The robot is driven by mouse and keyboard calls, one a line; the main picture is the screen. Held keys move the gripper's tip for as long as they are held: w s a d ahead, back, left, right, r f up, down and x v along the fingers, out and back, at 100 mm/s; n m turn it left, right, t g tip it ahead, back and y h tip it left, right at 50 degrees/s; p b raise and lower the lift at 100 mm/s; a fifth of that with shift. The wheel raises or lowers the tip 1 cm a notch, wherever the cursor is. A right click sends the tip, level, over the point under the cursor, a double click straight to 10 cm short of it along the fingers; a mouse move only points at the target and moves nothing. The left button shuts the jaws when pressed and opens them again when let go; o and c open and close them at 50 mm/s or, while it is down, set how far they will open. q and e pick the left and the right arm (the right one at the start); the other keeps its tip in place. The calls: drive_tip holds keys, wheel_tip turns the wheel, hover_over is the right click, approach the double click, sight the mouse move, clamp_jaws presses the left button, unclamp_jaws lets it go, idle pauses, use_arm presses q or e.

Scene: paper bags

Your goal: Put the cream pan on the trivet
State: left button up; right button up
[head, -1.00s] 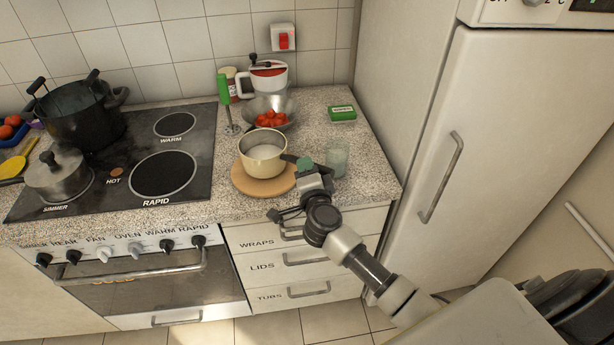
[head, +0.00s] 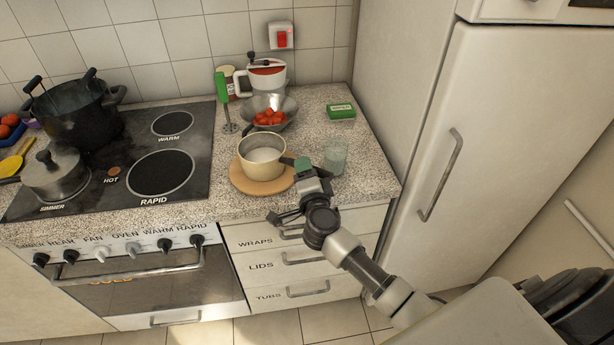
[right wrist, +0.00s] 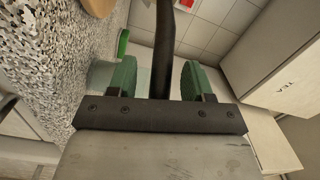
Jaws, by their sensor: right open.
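The cream pan (head: 262,163) stands upright on the round wooden trivet (head: 243,187) on the counter, right of the hob. It sits toward the back of the trivet, with bare wood showing in front. Its dark handle points right, toward my right gripper (head: 303,166). In the right wrist view the dark handle (right wrist: 166,45) runs between the two green fingers of that gripper (right wrist: 157,78), with gaps on both sides. The right gripper is open around the handle. My left gripper is not in view.
A glass (head: 335,158) stands close right of my right gripper. Behind the pan are a metal colander of tomatoes (head: 286,105), a green hand blender (head: 222,95) and a green box (head: 341,112). The hob (head: 190,130) lies left, the fridge (head: 480,150) right.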

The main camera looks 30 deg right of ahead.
drive_tip(key=v, duration=1.2)
drive_tip(key=s+a+f+n+g+y, duration=0.15)
drive_tip(key=s+f+n, duration=0.3)
drive_tip(key=f, duration=0.65)
drive_tip(key=s+f+n+g+y, duration=0.3)
drive_tip(key=f+n, duration=0.2)
drive_tip(key=f, duration=0.6)
drive_tip(key=s+f+n+g+y, duration=0.2)
drive_tip(key=s+f+n, duration=0.25)
drive_tip(key=f, duration=0.55)
drive_tip(key=s+f+n+g, duration=0.2)
drive_tip(key=s+f, duration=0.3)
drive_tip(key=s, duration=0.4)
drive_tip(key=s+d+f+n+g+h, duration=0.1)
drive_tip(key=s+f+g, duration=0.3)
drive_tip(key=s, duration=0.5)
drive_tip(key=s+d+f+n+g, duration=0.1)
drive_tip(key=s+f+n+g, duration=0.2)
drive_tip(key=s+f, duration=0.4)
drive_tip(key=shift+s+d+g+h+b, duration=0.3)
drive_tip(key=shift+s+g, duration=0.25)
drive_tip(key=shift+s, duration=0.5)
